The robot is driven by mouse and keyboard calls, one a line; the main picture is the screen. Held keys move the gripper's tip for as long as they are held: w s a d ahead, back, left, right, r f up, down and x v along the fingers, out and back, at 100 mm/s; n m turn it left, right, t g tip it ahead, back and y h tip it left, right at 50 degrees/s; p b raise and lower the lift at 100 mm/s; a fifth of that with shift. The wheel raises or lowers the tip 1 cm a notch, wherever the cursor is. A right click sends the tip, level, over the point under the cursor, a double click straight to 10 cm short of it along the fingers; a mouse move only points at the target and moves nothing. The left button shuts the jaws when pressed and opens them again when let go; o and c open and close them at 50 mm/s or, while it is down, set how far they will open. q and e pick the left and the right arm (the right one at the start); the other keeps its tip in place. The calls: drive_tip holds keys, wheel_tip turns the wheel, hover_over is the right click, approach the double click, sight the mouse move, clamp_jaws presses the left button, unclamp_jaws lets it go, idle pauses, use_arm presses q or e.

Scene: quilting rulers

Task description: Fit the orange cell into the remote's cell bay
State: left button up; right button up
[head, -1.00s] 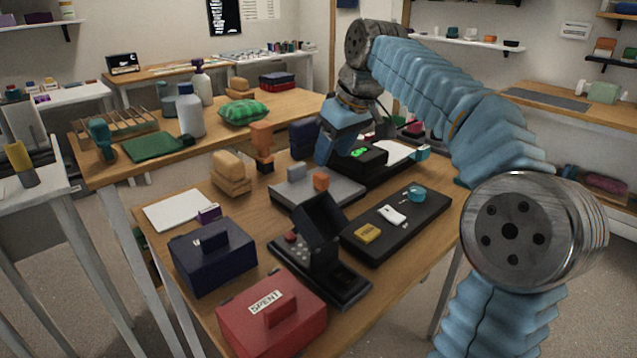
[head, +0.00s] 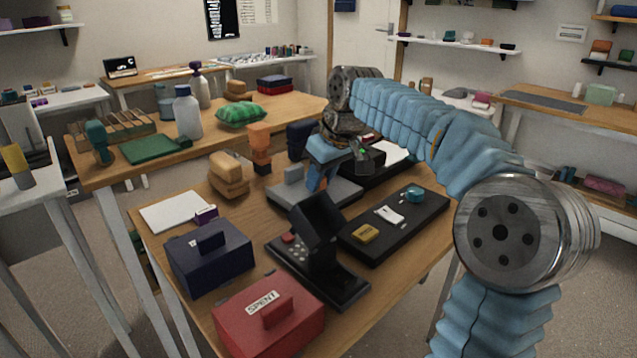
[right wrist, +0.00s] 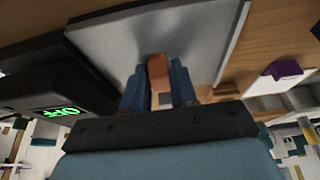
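The orange cell (right wrist: 158,72) stands on a grey plate (right wrist: 207,45) in the right wrist view, between the two blue fingers of my right gripper (right wrist: 159,88). The fingers lie close along both its sides; I cannot tell whether they press on it. In the head view my right gripper (head: 321,178) is low over the grey plate (head: 345,192) and mostly hides the cell. The black remote (head: 335,283), with a red button and a raised dark part, lies in front of the plate. I cannot make out its cell bay. My left gripper is out of view.
A black tray (head: 425,217) with yellow, white and teal pieces lies right of the remote. A navy box (head: 208,262) and a red "SPENT" box (head: 292,326) stand at front left. A black device (right wrist: 45,90) with a green display is beside the plate.

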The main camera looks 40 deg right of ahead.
clamp_jaws()
drive_tip(key=shift+r, duration=0.5)
wheel_tip(320, 180, up, 3)
drive_tip(key=shift+a+f, duration=0.1)
drive_tip(key=shift+f, duration=0.05)
drive_tip(key=s+a+r, duration=0.9)
drive_tip(key=s, duration=0.1)
drive_tip(key=shift+s+r, duration=0.2)
drive_tip(key=shift+s, duration=0.1)
